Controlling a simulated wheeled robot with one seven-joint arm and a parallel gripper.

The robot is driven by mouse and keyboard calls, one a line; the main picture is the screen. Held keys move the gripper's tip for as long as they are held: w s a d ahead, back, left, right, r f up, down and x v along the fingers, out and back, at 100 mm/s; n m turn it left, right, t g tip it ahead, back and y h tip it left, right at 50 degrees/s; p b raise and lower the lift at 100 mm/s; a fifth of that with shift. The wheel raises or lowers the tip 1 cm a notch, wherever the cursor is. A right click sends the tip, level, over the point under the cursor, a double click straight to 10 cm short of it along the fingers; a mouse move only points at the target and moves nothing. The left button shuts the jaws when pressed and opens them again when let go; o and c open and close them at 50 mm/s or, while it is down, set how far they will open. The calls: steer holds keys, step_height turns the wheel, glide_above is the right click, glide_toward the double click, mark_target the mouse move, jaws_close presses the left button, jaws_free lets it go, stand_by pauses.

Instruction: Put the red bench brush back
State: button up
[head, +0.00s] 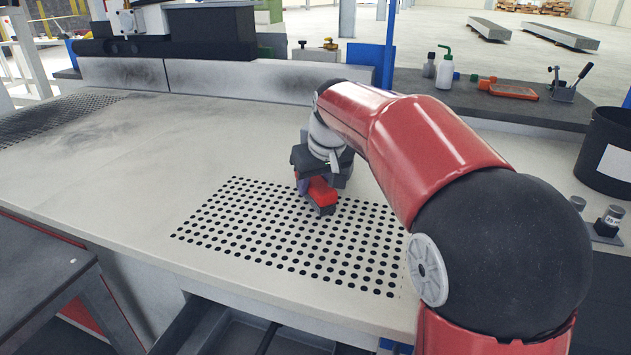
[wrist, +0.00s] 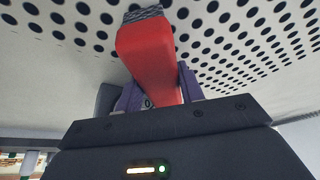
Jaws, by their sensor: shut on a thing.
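The red bench brush (head: 321,192) is at my gripper (head: 309,185), over the far part of a field of round holes in the pale worktop. In the wrist view the brush (wrist: 148,58) is a red block with a dark grey end at the top of the picture. My gripper (wrist: 158,98) is shut on it, with a purple finger on either side of the red body. I cannot tell whether the brush touches the worktop. The part of it between and behind the fingers is hidden.
The perforated area (head: 260,235) is otherwise bare, and the worktop (head: 130,180) to its left is clear. A dark shelf at the back right holds a white bottle (head: 444,72) and a red tray (head: 512,91). A black bin (head: 606,150) stands at the right edge.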

steer(key=o, duration=0.9)
steer(key=v, duration=1.2)
